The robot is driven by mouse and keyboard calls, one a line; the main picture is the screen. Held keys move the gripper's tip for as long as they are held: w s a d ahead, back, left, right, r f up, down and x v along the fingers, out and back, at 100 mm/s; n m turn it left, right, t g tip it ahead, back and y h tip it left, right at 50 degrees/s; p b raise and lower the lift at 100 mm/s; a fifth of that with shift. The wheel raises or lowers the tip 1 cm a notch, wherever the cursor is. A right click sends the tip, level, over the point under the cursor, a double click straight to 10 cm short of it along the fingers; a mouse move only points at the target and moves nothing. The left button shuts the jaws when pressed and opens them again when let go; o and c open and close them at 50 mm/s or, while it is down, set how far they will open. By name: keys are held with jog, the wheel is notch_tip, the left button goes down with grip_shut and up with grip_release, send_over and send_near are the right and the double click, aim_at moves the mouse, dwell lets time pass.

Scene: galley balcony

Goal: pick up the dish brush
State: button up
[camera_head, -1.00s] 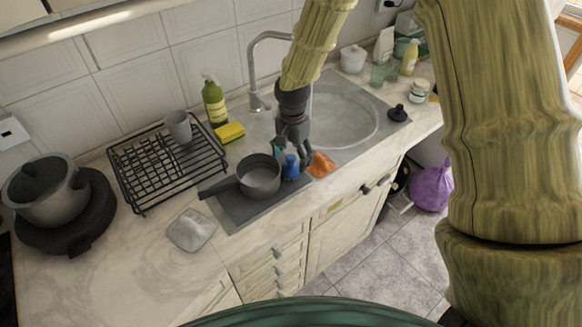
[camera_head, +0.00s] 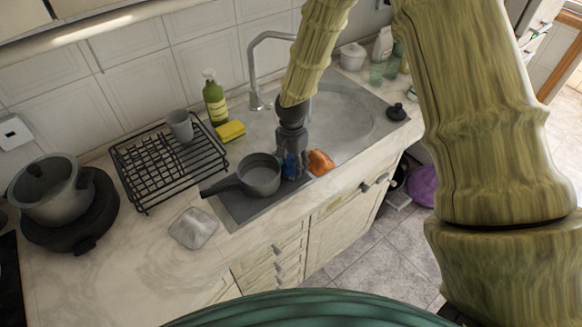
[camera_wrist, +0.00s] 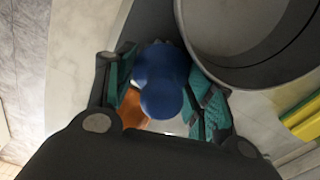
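The blue object, which I take for the dish brush (camera_head: 287,169), stands on the grey drainboard right of the saucepan, partly hidden by my gripper (camera_head: 294,167). In the wrist view the rounded blue top of the brush (camera_wrist: 160,82) lies between the teal pads of my gripper (camera_wrist: 164,98). The fingers are apart, one on each side of it, with narrow gaps showing. I see no firm grip. The lower part of the brush is hidden.
A grey saucepan (camera_head: 259,176) stands close left of my gripper, and an orange cloth-like item (camera_head: 320,162) lies close right. Behind are the tap (camera_head: 254,75), sink basin (camera_head: 345,118) and yellow sponge (camera_head: 230,131). A black dish rack (camera_head: 145,180) stands left.

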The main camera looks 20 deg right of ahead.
jog(key=c, duration=0.4)
